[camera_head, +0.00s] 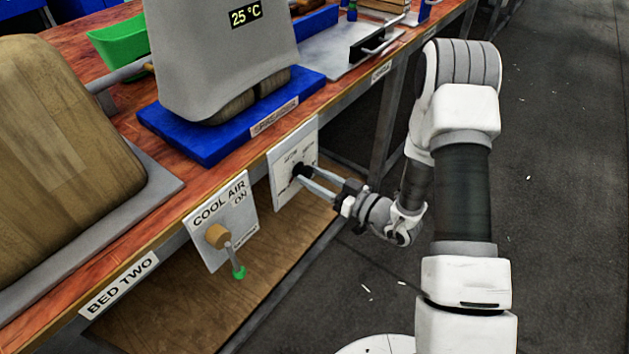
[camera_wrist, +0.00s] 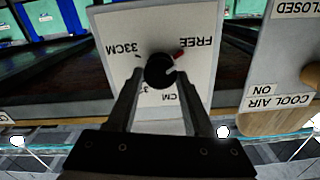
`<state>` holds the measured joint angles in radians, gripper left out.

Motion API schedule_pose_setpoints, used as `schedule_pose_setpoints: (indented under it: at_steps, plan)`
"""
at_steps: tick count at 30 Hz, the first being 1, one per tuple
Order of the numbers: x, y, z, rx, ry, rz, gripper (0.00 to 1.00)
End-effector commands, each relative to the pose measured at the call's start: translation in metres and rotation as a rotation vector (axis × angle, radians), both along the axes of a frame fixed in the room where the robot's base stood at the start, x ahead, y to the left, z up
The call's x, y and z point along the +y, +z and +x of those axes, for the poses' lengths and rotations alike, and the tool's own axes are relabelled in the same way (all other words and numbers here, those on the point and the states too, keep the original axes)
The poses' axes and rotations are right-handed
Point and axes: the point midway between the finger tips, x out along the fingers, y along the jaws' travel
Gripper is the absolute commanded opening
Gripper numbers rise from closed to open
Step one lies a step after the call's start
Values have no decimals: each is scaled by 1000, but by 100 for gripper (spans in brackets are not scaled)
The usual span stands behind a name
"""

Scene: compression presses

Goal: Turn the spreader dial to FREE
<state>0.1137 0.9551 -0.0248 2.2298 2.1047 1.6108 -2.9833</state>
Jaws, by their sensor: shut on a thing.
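The spreader dial is a black round knob (camera_wrist: 159,70) on a white plate (camera_wrist: 112,40), which hangs from the bench front in the head view (camera_head: 284,190). In the wrist view the plate is upside down, with 33CM on the left, FREE on the right and a third label partly hidden behind the knob and fingers. A red mark lies between the knob and FREE; I cannot tell whether it is the pointer. My gripper (camera_wrist: 160,82) is shut on the knob, one finger at each side. In the head view my gripper (camera_head: 305,177) reaches it from the right.
Left of the dial, a COOL AIR plate (camera_head: 207,216) carries a wooden knob (camera_head: 216,236) and a green-tipped lever (camera_head: 238,270). Above the dial is a blue base (camera_head: 185,140) under a grey cover (camera_head: 215,60) reading 25 °C. A bench leg (camera_head: 385,130) stands behind my arm.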

Motion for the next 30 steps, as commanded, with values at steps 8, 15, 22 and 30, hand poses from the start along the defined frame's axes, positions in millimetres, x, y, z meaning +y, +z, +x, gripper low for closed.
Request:
schedule_pose_setpoints:
  at_steps: [8, 15, 22, 30]
  plan:
    - [-2, 0, 0, -1, -3, -2, 0]
    - [-1, 0, 0, 0, -2, -2, 80]
    - [0, 0, 0, 0, -1, -2, 81]
    - [-3, -1, 2, 0, 0, -1, 81]
